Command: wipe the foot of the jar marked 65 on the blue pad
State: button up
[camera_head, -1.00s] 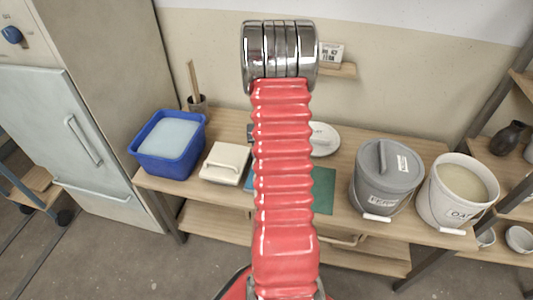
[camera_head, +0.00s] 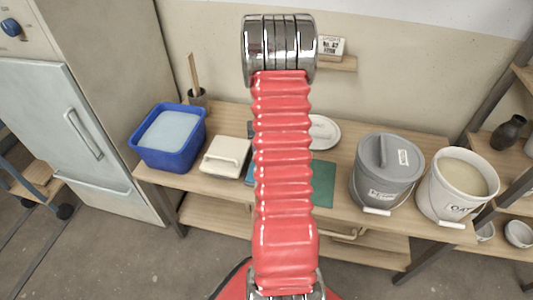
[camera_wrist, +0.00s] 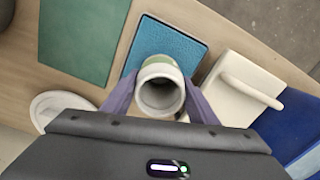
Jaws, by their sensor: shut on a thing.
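In the wrist view my gripper (camera_wrist: 160,100) is shut on a pale jar (camera_wrist: 161,72) with a green band, one finger on each side. I look down into its open mouth. Its foot is hidden, as is any mark 65. The blue pad (camera_wrist: 181,43) lies beyond and below the jar, and the jar overlaps its near part in the picture. I cannot tell whether the jar touches the pad. In the head view my arm hides the jar, the gripper and most of the pad.
A green mat (camera_wrist: 85,38) lies left of the pad, and a cream lidded box (camera_wrist: 238,88) lies right of it. The head view shows a blue tub (camera_head: 168,158) at left, and a grey lidded bucket (camera_head: 372,190) and a white bucket (camera_head: 436,202) at right.

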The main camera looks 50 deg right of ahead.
jog(key=shift+f, duration=0.45)
dwell(0.5)
jog(key=shift+d, duration=0.15)
jog(key=shift+w+d, duration=0.35)
jog(key=shift+d, duration=0.4)
jog(key=shift+w+d, duration=0.35)
jog(key=shift+d, duration=0.4)
jog(key=shift+s+a, duration=0.45)
jog(key=shift+a, duration=0.65)
jog(key=shift+s+a, duration=0.5)
jog(key=shift+a, duration=0.55)
jog(key=shift+s+a, duration=0.45)
jog(key=shift+a, duration=0.65)
jog(key=shift+w+d, duration=0.45)
jog(key=shift+d, duration=0.65)
jog(key=shift+w+d, duration=0.5)
jog(key=shift+d, duration=0.55)
jog(key=shift+w+d, duration=0.45)
jog(key=shift+d, duration=0.65)
jog(key=shift+s+a+f, duration=0.1)
jog(key=shift+a, duration=0.05)
